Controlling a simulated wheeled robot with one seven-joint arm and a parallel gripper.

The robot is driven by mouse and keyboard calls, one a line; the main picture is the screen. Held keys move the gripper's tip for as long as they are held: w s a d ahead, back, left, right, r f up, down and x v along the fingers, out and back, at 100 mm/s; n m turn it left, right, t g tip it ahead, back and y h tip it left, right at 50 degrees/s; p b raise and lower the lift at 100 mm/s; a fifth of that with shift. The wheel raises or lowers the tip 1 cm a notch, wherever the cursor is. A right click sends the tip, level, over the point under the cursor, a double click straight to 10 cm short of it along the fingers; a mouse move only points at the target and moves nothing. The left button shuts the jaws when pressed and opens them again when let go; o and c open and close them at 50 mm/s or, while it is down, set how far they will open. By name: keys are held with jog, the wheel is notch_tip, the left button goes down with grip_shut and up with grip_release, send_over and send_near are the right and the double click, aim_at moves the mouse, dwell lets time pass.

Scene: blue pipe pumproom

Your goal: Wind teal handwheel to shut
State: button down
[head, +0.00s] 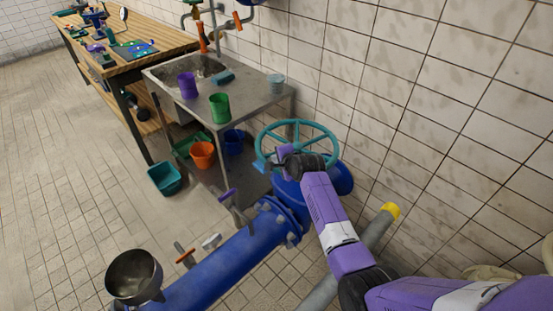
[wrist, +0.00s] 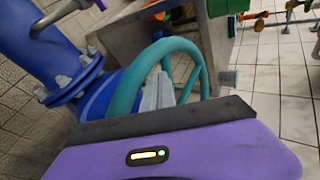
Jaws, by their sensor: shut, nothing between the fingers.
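The teal handwheel (head: 332,137) sits on top of the blue valve (head: 297,190) on the big blue pipe. It is a spoked ring lying roughly level. My gripper (head: 281,158) is at the near left side of the wheel, over its rim, shut with nothing held. In the wrist view the handwheel (wrist: 127,91) rises just beyond the purple gripper body.
A steel sink table (head: 255,106) with cups stands behind the wheel, with buckets under it. A tiled wall (head: 420,90) is close on the right. A grey pipe with a yellow end (head: 390,210) lies right of my arm. A metal bowl (head: 133,274) is at the lower left.

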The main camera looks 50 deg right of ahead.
jog(key=shift+w, duration=0.1)
dwell(0.3)
jog(key=shift+w+m, duration=0.25)
jog(key=shift+m, duration=0.05)
jog(key=shift+w+h+b, duration=0.15)
jog(key=shift+h+b, duration=0.15)
jog(key=shift+b, duration=0.05)
